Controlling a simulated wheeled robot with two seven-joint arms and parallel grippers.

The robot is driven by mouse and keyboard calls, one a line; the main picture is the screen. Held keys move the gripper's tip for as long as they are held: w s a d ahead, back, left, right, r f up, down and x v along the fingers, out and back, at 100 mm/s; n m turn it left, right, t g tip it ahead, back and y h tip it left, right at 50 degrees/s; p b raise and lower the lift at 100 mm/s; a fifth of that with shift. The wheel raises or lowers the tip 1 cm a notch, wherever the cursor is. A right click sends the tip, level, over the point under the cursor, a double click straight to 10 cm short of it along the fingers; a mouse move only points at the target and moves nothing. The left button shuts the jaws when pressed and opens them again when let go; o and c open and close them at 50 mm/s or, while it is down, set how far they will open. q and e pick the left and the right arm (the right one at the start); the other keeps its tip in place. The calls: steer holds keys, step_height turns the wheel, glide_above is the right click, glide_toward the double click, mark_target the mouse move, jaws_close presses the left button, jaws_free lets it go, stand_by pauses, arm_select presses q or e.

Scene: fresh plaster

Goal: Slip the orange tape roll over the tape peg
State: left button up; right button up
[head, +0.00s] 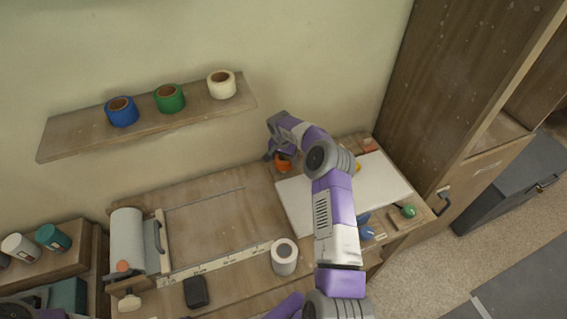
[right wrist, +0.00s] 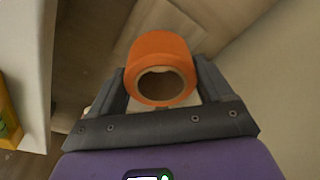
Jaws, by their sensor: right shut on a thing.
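The orange tape roll (right wrist: 160,55) is between the two grey fingers of my right gripper (right wrist: 162,88) in the right wrist view, its round opening facing the camera. In the head view the orange tape roll (head: 283,165) shows partly under my right gripper (head: 279,157), at the back of the bench near the wall. The gripper is shut on the roll. I cannot make out the tape peg in either view; the roll and gripper cover part of the bench there. A pale surface shows just below the roll in the wrist view. My left gripper is not in view.
A wall shelf (head: 190,116) holds blue (head: 122,112), green (head: 169,98) and white (head: 221,84) rolls. A white board (head: 385,184) lies right of the gripper. A white roll (head: 285,257) stands on the bench (head: 215,210). A tall brown cabinet (head: 440,75) rises at right.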

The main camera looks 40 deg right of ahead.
mark_target(284, 163)
steer(key=shift+f, duration=1.55)
steer(key=shift+f, duration=0.15)
steer(key=o, duration=1.1)
steer(key=shift+c, duration=0.2)
step_height(284, 163, up, 12)
steer(key=a, duration=0.1)
steer(key=shift+s+a, duration=0.3)
steer(key=shift+s, duration=0.1)
